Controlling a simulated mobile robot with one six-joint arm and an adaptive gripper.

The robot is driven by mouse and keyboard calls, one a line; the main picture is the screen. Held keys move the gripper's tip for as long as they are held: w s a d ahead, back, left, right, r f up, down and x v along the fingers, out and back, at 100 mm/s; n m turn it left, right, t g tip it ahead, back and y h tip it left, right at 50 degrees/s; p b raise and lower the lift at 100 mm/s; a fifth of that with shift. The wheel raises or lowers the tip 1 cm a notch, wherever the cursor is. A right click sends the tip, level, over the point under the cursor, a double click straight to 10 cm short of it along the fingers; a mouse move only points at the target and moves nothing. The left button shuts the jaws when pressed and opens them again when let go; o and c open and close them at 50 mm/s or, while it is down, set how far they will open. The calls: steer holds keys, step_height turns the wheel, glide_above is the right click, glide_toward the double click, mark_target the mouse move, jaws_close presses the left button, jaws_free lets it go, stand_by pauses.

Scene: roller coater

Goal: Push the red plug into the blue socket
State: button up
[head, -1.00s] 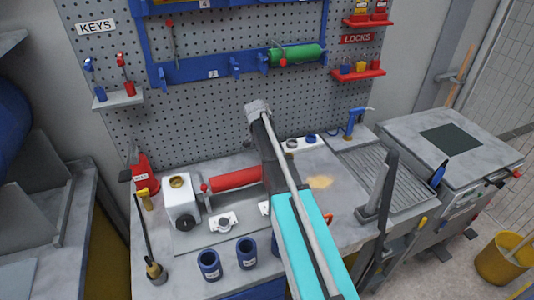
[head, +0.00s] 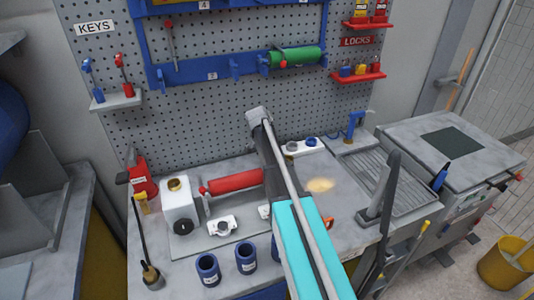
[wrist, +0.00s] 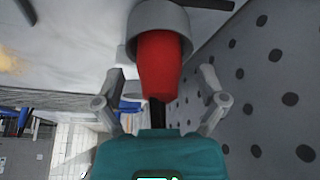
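A red plug-like piece (wrist: 160,65) shows in the wrist view, with a grey collar (wrist: 160,20) at its far end and a dark stem at its near end. My gripper (wrist: 161,75) has its fingers spread on both sides of this red piece, with visible gaps, so it looks open and not touching. In the head view my arm covers the area around the gripper, and the fingers are hidden. A blue ring, possibly the blue socket (head: 311,142), sits on a white plate at the back of the bench.
A pegboard (wrist: 270,90) stands close on the right in the wrist view. A ribbed tray (head: 400,180) lies to the right.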

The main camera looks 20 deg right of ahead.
steer(key=c, duration=1.1)
steer(key=shift+r, duration=0.15)
step_height(320, 180, up, 3)
steer(key=p, duration=0.3)
steer(key=shift+r, duration=0.15)
steer(key=shift+s+a+r+p, duration=0.15)
steer(key=shift+a+p, duration=0.15)
steer(key=shift+p, duration=0.1)
steer(key=s+a, duration=0.2)
steer(key=a, duration=0.3)
steer(key=s+a, duration=0.2)
steer(key=a, duration=0.3)
steer(key=s+a, duration=0.2)
steer(key=a, duration=0.4)
steer(key=shift+s+a, duration=0.1)
steer(key=shift+s, duration=0.2)
